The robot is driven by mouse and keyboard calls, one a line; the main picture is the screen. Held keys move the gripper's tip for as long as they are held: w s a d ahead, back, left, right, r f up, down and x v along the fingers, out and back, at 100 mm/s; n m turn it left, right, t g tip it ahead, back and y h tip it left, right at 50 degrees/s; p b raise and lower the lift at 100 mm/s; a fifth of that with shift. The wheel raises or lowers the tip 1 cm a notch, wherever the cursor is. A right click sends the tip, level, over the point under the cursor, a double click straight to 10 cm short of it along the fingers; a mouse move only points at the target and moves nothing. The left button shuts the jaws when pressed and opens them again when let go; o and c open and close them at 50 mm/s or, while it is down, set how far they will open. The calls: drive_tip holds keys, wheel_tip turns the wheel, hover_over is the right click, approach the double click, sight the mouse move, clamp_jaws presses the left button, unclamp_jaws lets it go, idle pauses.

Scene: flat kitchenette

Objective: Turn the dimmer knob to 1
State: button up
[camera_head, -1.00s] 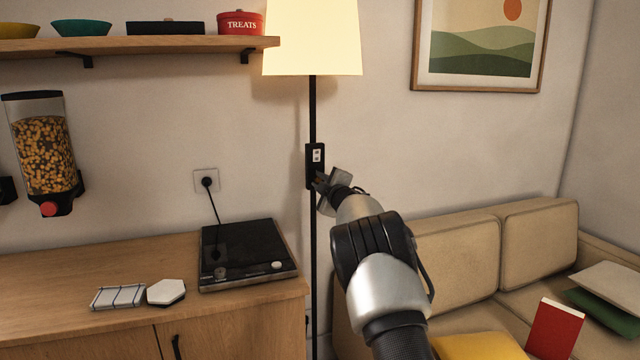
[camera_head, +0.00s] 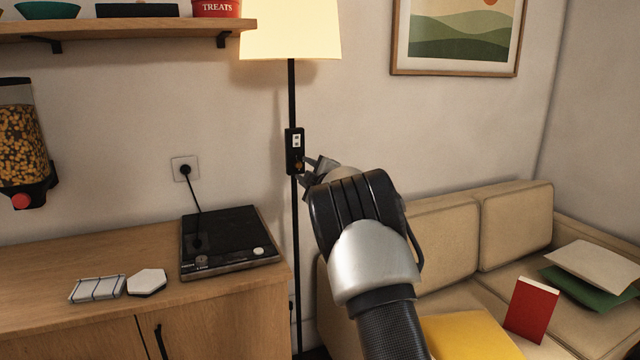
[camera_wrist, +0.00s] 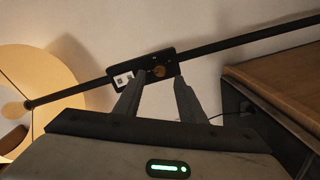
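The dimmer is a small black box (camera_head: 290,152) on the black pole of the lit floor lamp. My gripper (camera_head: 307,170) is at the right of the box in the head view. In the wrist view, my gripper (camera_wrist: 160,78) is open, its fingers apart on either side of the knob. I cannot tell if they touch the knob or box. The knob's setting is too small to read.
The lamp pole (camera_head: 292,95) rises to a glowing shade (camera_head: 290,30). A wooden cabinet (camera_head: 100,256) with a black hotplate (camera_head: 222,232) stands to the left. A beige sofa (camera_head: 516,225) with a red book (camera_head: 530,310) is to the right. The wall (camera_head: 350,115) is close behind.

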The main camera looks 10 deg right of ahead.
drive_tip(key=v, duration=1.3)
drive_tip(key=s+d+r+m+g+h, duration=0.2)
drive_tip(key=s+d+r+m+h, duration=0.2)
drive_tip(key=s+m, duration=0.25)
drive_tip(key=s+a+f+m+g, duration=0.2)
drive_tip(key=s+f+m+g, duration=0.1)
drive_tip(key=s, duration=1.1)
drive_tip(key=s+a+f+m+g+p, duration=0.1)
drive_tip(key=s+a+f+m+g, duration=0.2)
drive_tip(key=s, duration=1.1)
drive_tip(key=s+a+f+m+g, duration=0.2)
drive_tip(key=s+m+g, duration=0.15)
drive_tip(key=s, duration=1.05)
wheel_tip(320, 180, up, 24)
drive_tip(key=p, duration=2.4)
drive_tip(key=shift+w+r+n+p, duration=0.2)
drive_tip(key=shift+w+n+p, duration=0.1)
drive_tip(key=shift+w+p, duration=0.1)
drive_tip(key=shift+a, duration=0.1)
